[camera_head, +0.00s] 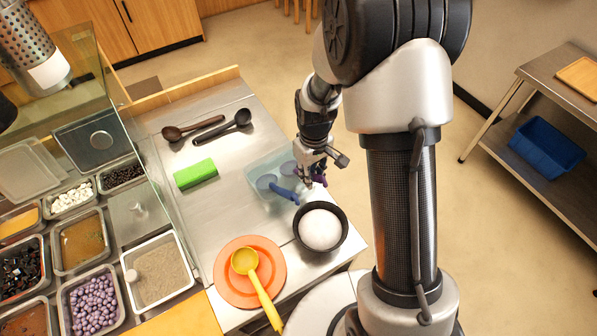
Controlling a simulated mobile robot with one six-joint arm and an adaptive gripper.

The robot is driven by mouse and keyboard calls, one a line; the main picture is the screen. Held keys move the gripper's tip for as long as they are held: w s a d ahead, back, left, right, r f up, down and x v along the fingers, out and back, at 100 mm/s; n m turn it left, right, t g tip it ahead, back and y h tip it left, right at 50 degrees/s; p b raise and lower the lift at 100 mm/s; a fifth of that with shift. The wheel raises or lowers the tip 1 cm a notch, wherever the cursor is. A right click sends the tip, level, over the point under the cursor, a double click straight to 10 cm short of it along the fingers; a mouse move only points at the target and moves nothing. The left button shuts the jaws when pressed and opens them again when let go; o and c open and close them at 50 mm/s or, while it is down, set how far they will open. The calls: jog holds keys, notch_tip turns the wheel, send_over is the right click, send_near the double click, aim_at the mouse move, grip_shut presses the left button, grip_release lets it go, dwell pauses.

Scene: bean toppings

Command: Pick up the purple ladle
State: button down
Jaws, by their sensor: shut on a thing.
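The purple ladle (288,168) lies with its bowl in a clear bluish container (258,165) near the right edge of the steel counter. A blue ladle (281,189) lies beside it in the same container. My gripper (312,180) is over the container's right side, pointing down, and is shut on the purple ladle's handle. The fingers hide part of the handle, and I cannot tell whether the ladle is lifted.
A black bowl (302,244) with a white mound stands just below the gripper. An orange plate (221,285) holds a yellow ladle (257,285). A green block (195,174) and two dark ladles (236,121) lie on the counter. Topping trays (190,271) fill the left.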

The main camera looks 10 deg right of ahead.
jog(key=shift+r, duration=0.1)
notch_tip(320, 180, up, 20)
jog(key=p, duration=0.4)
jog(key=shift+p, duration=0.4)
jog(key=c, duration=2)
grip_release()
grip_shut()
